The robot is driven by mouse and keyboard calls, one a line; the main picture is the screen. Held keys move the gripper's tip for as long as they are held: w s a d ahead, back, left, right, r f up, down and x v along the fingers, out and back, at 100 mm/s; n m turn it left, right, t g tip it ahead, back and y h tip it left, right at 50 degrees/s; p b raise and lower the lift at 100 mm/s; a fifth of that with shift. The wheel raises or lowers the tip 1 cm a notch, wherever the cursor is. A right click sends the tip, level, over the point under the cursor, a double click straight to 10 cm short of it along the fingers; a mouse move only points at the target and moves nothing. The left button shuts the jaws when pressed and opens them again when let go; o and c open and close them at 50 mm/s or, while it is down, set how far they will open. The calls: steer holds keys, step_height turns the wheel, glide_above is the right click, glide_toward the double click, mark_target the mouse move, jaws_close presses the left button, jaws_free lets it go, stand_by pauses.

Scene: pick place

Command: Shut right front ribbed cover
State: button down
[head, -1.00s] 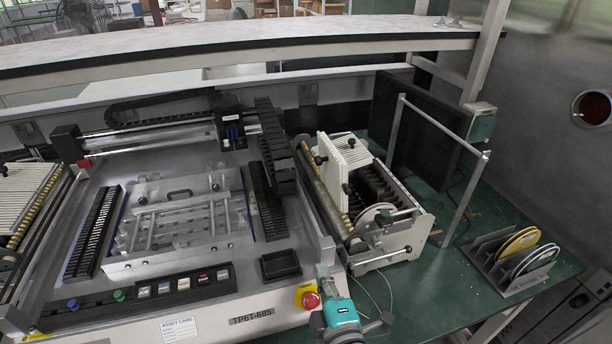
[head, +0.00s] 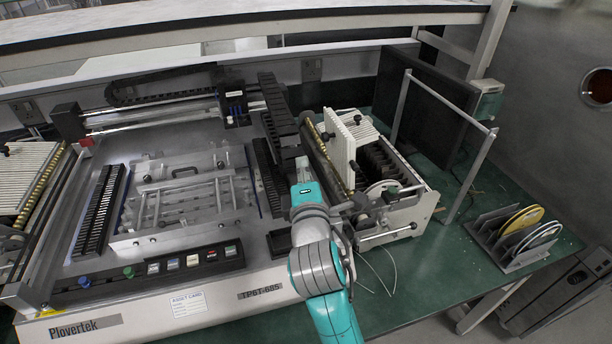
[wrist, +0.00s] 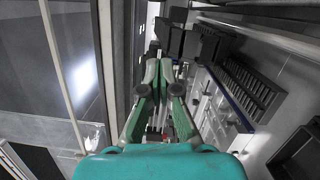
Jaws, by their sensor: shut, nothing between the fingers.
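The right front ribbed cover (head: 340,148) is a white ribbed panel with a dark knob. In the head view it stands raised, nearly upright, over the right feeder unit (head: 407,215), whose dark slots show open beside it. Another ribbed cover (head: 361,128) lies behind it, lower and flatter. My gripper (head: 303,166) is left of the raised cover and apart from it, near the unit's left edge. In the wrist view its green fingers (wrist: 158,72) are together and empty. I cannot make out the raised cover in the wrist view.
A black cable chain (head: 277,105) and a long roller (head: 322,152) lie close to my gripper. A metal frame (head: 470,175) and dark panel (head: 428,98) stand right of the unit. A reel rack (head: 515,240) sits on the green table, with free room before it.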

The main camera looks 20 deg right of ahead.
mark_target(324, 138)
steer(key=w+d, duration=0.5)
steer(key=shift+r, duration=0.4)
steer(key=shift+d+r+m, duration=0.45)
steer(key=shift+d+m, duration=0.25)
steer(key=shift+d, duration=0.05)
steer(key=d+f+m+g+y, duration=0.2)
steer(key=d+f+m, duration=0.2)
steer(key=d+m, duration=1)
steer(key=shift+d+f+y, duration=0.15)
steer(key=shift+d+y, duration=0.25)
steer(key=shift+d, duration=0.7)
